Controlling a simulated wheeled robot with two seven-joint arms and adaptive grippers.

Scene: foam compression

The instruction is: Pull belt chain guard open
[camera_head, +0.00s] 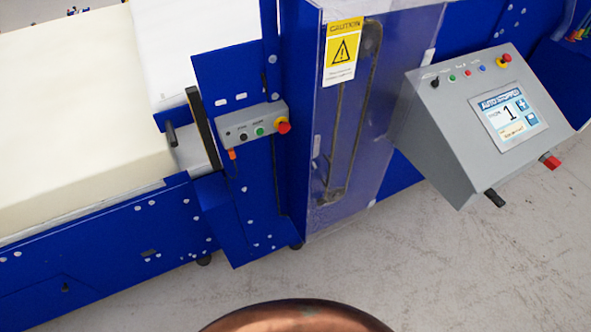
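The belt chain guard (379,135) is a clear panel on the blue machine in the middle of the view. A yellow caution label (342,52) is at its upper left. The chain loop (352,125) shows through it. The guard looks closed against the machine. A small light handle-like strip (317,146) is on its left side, and another (429,57) is at its upper right edge. Neither of my grippers is in view.
A grey control box with a screen (508,113) juts out at the right. A small button box (250,123) is left of the guard. A cream foam block (75,120) lies on the machine at the left. The grey floor (440,260) in front is clear.

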